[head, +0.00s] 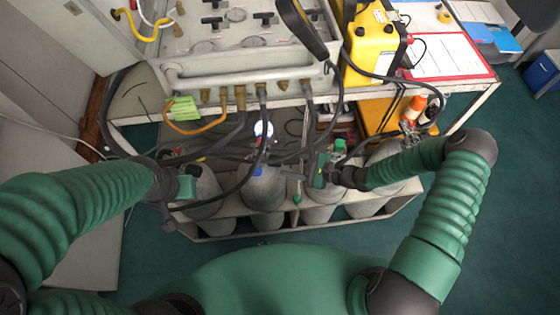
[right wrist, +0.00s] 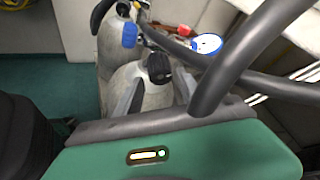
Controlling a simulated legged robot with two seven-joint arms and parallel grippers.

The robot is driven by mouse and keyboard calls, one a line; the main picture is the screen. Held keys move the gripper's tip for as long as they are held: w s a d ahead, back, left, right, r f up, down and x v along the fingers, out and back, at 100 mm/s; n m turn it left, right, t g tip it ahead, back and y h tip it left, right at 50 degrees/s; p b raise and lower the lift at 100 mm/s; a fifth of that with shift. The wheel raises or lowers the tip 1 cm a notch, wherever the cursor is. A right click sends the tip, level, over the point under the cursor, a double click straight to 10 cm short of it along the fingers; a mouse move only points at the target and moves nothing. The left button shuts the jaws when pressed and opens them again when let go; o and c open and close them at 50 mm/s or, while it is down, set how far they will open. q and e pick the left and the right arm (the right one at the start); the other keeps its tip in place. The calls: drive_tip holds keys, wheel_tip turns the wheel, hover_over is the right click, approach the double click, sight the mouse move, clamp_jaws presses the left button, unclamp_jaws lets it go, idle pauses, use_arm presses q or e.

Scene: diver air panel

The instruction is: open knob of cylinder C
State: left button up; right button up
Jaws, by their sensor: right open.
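Several grey cylinders stand in a rack under the panel; no letter is readable, so I cannot tell which is C. One cylinder (head: 263,190) carries a blue knob (head: 260,168). In the right wrist view a blue knob (right wrist: 129,33) and, nearer, a black knob (right wrist: 158,68) sit on cylinder tops. My right gripper (head: 315,172) is open beside the cylinder tops, right of the blue-knobbed cylinder; its fingertips are unclear and I see nothing held. My left gripper (head: 180,190) is by the leftmost cylinder (head: 203,185); its jaws are unclear.
Black hoses (head: 300,150) loop down from the panel (head: 240,70) across the cylinder tops. A dark hose (right wrist: 235,60) crosses close to the right wrist camera. A round white gauge (head: 263,128) sits behind the cylinders. The rack's pale front rail (head: 290,217) lies before them.

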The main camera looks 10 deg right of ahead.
sight(280, 163)
drive_tip(key=x, duration=0.4)
drive_tip(key=shift+s+d, duration=0.1)
clamp_jaws()
drive_tip(key=n+b, duration=0.1)
drive_tip(key=n+t+b, duration=0.1)
drive_tip(key=shift+f+n+t, duration=0.2)
drive_tip(key=shift+n+t, duration=0.1)
drive_tip(key=shift+n, duration=0.1)
drive_tip(key=shift+n+t+y+b, duration=0.3)
drive_tip(key=shift+n+t+b, duration=0.4)
drive_tip(key=shift+n+b, duration=0.4)
drive_tip(key=shift+r, duration=0.1)
